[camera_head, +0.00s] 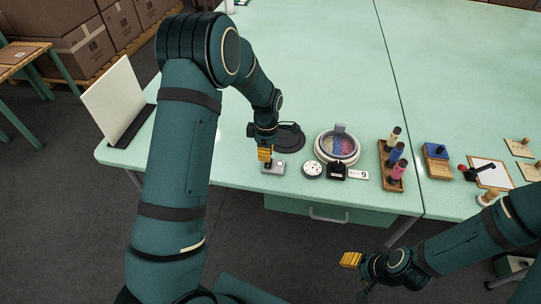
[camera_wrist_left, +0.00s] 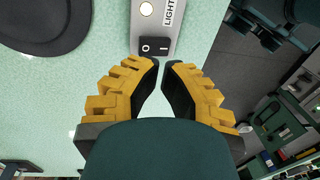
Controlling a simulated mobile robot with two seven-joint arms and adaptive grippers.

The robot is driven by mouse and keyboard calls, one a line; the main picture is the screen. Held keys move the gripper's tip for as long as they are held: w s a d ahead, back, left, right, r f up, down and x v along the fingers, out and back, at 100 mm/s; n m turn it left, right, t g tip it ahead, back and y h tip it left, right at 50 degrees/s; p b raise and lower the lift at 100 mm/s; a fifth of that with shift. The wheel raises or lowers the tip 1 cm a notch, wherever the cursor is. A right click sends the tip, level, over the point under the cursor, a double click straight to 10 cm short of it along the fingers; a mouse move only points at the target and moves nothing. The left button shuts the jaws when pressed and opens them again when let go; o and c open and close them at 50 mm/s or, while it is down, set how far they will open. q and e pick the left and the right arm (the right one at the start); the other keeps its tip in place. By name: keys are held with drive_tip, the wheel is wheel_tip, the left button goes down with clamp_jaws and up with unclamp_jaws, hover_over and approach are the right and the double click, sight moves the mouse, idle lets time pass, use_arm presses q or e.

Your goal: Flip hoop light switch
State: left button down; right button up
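The light switch box (camera_head: 273,168) is a small grey box near the front table edge in the head view. In the left wrist view its black rocker (camera_wrist_left: 154,46) shows O and I marks, beside a "LIGHT" label (camera_wrist_left: 174,12) and a pale round lamp (camera_wrist_left: 146,9). My left gripper (camera_head: 265,157) is just above the box. Its yellow fingers (camera_wrist_left: 161,63) nearly meet at the tips, hold nothing, and lie just short of the rocker in the picture; contact cannot be told. The white-rimmed hoop (camera_head: 337,147) stands to the right. My right gripper (camera_head: 350,259) is off the table's front; its finger gap is unclear.
A black round base (camera_head: 289,138) lies behind the switch box. A round dial (camera_head: 312,170), a "9" card (camera_head: 359,175) and a wooden rack (camera_head: 391,166) of thread spools are to the right. A white panel (camera_head: 118,100) stands at the left. The table's back is mostly clear.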

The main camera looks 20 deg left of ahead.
sight(266, 168)
use_arm(q)
wheel_tip(266, 168, up, 10)
drive_tip(key=s+p, duration=0.1)
drive_tip(key=shift+s+d+r, duration=0.15)
drive_tip(key=shift+s+d, duration=0.05)
drive_tip(key=shift+s, duration=0.1)
